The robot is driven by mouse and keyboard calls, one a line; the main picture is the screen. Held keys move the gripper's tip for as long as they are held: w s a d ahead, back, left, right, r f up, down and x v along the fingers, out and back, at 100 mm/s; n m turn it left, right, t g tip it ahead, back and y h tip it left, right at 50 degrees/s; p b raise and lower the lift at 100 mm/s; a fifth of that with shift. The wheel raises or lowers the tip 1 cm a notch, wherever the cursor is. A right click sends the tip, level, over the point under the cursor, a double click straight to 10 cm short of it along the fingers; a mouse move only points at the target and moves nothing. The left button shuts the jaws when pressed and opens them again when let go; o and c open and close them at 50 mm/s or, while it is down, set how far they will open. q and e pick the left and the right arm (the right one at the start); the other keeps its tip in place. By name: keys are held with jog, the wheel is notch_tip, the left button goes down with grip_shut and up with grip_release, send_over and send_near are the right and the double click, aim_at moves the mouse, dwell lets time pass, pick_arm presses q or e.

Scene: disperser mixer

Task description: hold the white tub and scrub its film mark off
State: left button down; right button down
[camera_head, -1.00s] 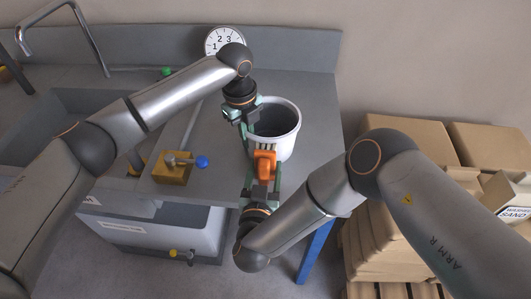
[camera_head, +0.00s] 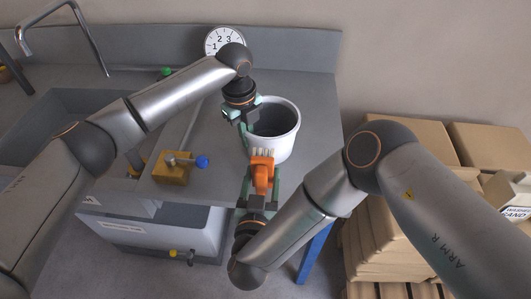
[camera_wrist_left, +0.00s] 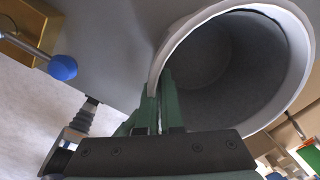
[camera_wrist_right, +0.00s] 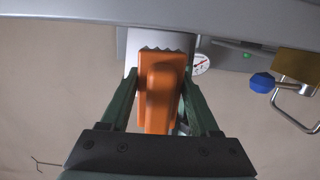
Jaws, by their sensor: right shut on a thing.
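The white tub (camera_head: 284,146) stands upright near the front right corner of the grey counter, its dark inside open upward. My left gripper (camera_head: 246,120) is at the tub's left rim; in the left wrist view its fingers (camera_wrist_left: 160,100) are close together on the tub wall (camera_wrist_left: 162,55). My right gripper (camera_head: 261,184) is shut on an orange brush (camera_head: 262,172), which also fills the middle of the right wrist view (camera_wrist_right: 158,90). Its pale bristles face the tub's front wall, low down; I cannot tell whether they touch. I see no film mark.
A brass block with a blue-knobbed lever (camera_head: 175,168) sits left of the tub. A sink (camera_head: 60,115) and tap (camera_head: 95,40) lie farther left, and a dial clock (camera_head: 224,41) stands at the back. Cardboard boxes (camera_head: 405,150) are stacked on the right. The counter behind the tub is clear.

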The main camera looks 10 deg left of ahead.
aim_at(260, 179)
jog(key=shift+s+r, duration=2)
pick_arm(q)
jog(key=c, duration=1.4)
grip_release()
jog(key=shift+r+p, duration=0.6)
jog(key=shift+p, duration=0.5)
pick_arm(e)
jog(key=shift+r, duration=1.05)
pick_arm(q)
jog(key=o, duration=0.5)
jog(key=shift+o, duration=0.2)
